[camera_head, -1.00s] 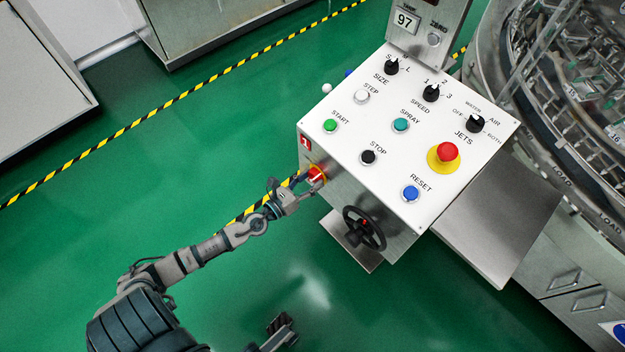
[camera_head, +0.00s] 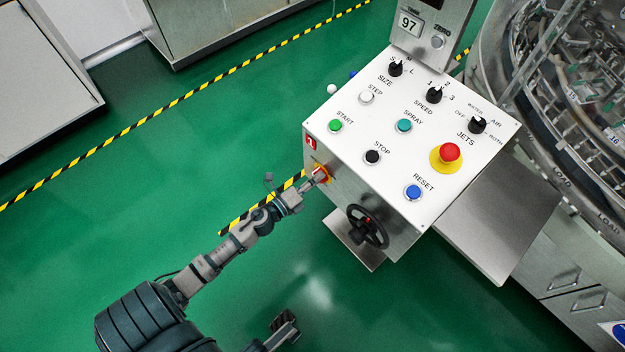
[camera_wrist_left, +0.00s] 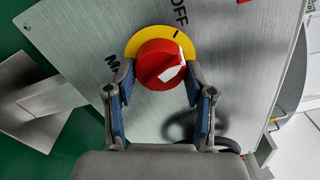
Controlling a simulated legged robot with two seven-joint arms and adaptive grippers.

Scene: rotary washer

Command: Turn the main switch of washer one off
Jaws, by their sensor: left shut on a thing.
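The main switch is a red rotary knob (camera_wrist_left: 155,62) on a yellow round plate (camera_wrist_left: 182,45), on the metal side of the control box (camera_head: 340,197). OFF is printed above the plate in the left wrist view, with a black tick on the plate near it. A white mark is on the knob's lower right face. My left gripper (camera_head: 318,176) is shut on the knob, with one finger on each side. In the head view the gripper covers much of the switch. My right gripper (camera_head: 284,325) is low in the head view, away from the box; its finger state is unclear.
A black handwheel (camera_head: 366,227) sticks out of the box to the right of the switch. The white top (camera_head: 385,105) carries buttons, knobs and a red emergency stop (camera_head: 449,152). The rotary washer (camera_head: 560,100) stands at the right. Green floor is clear at the left.

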